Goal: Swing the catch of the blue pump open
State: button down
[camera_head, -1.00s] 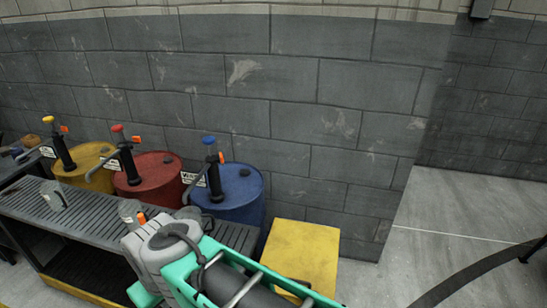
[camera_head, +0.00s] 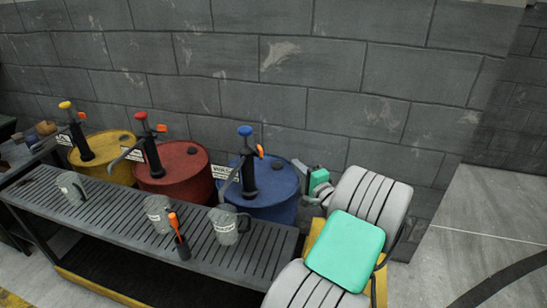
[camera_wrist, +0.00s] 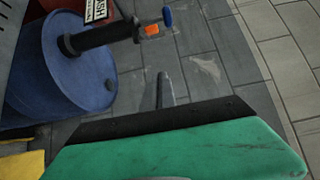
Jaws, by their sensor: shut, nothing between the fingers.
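The blue pump (camera_head: 249,172) stands on the blue drum (camera_head: 285,180), with a black column, blue knob (camera_head: 245,130) and curved grey spout. Its small orange catch (camera_head: 260,150) sits just below the knob, on the right side. In the wrist view the pump (camera_wrist: 95,38) lies across the upper left, with its orange catch (camera_wrist: 152,30) near the blue knob (camera_wrist: 168,16). My gripper (camera_wrist: 159,78) is shut and empty, below the catch in that picture and apart from it. In the head view my arm partly hides the gripper, right of the blue drum.
The red drum (camera_head: 188,166) and yellow drum (camera_head: 100,147) carry similar pumps to the left. A block wall (camera_head: 330,92) stands close behind. Open floor (camera_head: 465,235) lies right.

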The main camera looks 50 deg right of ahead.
aim_at(261, 153)
jog(key=w+a+p, duration=0.1)
jog(key=w+p, duration=0.2)
jog(key=w, duration=0.8)
jog(key=shift+w, duration=0.35)
jog(key=shift+w+a+f+b, duration=0.1)
jog(key=shift+w+a+b, duration=0.25)
jog(key=shift+a, duration=0.25)
jog(key=shift+w+a+b, duration=0.2)
jog(key=shift+a+b, duration=0.1)
jog(key=shift+a, duration=0.25)
